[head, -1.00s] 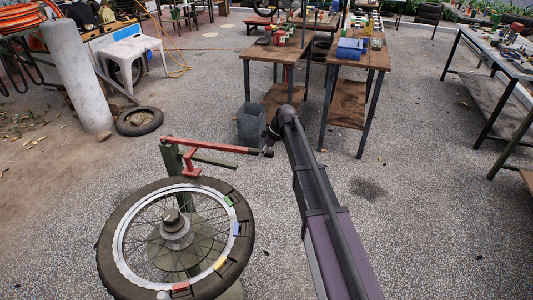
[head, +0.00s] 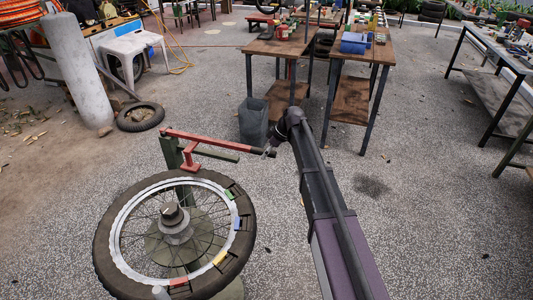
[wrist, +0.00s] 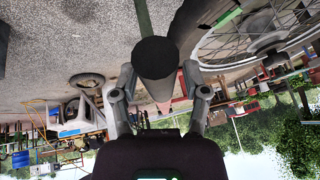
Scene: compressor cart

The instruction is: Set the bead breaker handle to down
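The bead breaker handle (head: 215,140) is a red bar with a black grip at its right end. It runs roughly level from a green post (head: 171,152) behind the spoked wheel (head: 120,250). In the head view, my gripper (head: 271,149) is at the grip end, small and partly hidden by my arm. In the wrist view, the dark round grip end (wrist: 156,58) lies between the two fingers of my gripper (wrist: 158,72). The fingers stand apart on either side of it. I see no clear contact.
Two wooden workbenches (head: 285,47) stand behind, with a dark bin (head: 253,120) by the left one. A loose tyre (head: 140,117) and a grey cylinder (head: 77,70) are at left.

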